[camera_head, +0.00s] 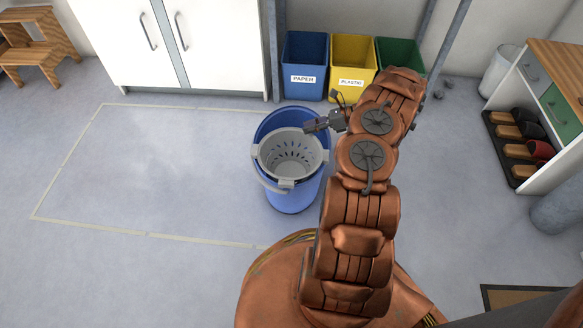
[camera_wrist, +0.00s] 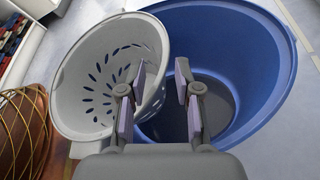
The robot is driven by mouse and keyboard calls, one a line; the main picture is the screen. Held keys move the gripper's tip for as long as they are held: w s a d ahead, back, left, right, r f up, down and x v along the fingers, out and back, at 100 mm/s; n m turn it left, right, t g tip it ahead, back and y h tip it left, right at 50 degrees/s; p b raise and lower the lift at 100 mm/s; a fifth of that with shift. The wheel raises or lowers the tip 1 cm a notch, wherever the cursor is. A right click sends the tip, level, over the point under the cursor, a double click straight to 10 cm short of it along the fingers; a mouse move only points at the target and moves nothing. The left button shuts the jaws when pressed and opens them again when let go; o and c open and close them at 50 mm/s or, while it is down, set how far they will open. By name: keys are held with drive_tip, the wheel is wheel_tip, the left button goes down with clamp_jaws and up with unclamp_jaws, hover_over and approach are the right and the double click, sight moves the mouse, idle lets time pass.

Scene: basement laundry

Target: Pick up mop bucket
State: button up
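The mop bucket (camera_head: 292,194) is blue with a grey perforated wringer basket (camera_head: 289,152) set in its top, and it stands upright on the floor. My gripper (camera_head: 312,126) is over the bucket's rim at its upper right side in the head view. In the wrist view the blue bucket (camera_wrist: 250,60) opens wide behind the fingers, and the grey wringer (camera_wrist: 85,80) fills the left. My gripper (camera_wrist: 160,85) is open there, its fingers spread with a gap between them. I cannot tell whether the fingers touch the wringer's edge.
Blue (camera_head: 304,66), yellow (camera_head: 351,66) and green (camera_head: 398,56) bins stand behind the bucket. A white cabinet (camera_head: 180,40) is at back left. A shelf with shoes (camera_head: 518,148) is at right. The floor inside the taped outline (camera_head: 150,175) at left is clear.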

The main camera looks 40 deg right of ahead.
sight(294, 131)
drive_tip(key=b+x, duration=0.1)
drive_tip(key=x, duration=0.2)
drive_tip(key=b+x, duration=0.2)
drive_tip(key=x, duration=0.1)
drive_tip(key=shift+d+f, duration=0.15)
drive_tip(key=shift+f, duration=0.1)
drive_tip(key=shift+w+a, duration=0.2)
drive_tip(key=shift+a, duration=0.05)
drive_tip(key=shift+c, duration=0.2)
clamp_jaws()
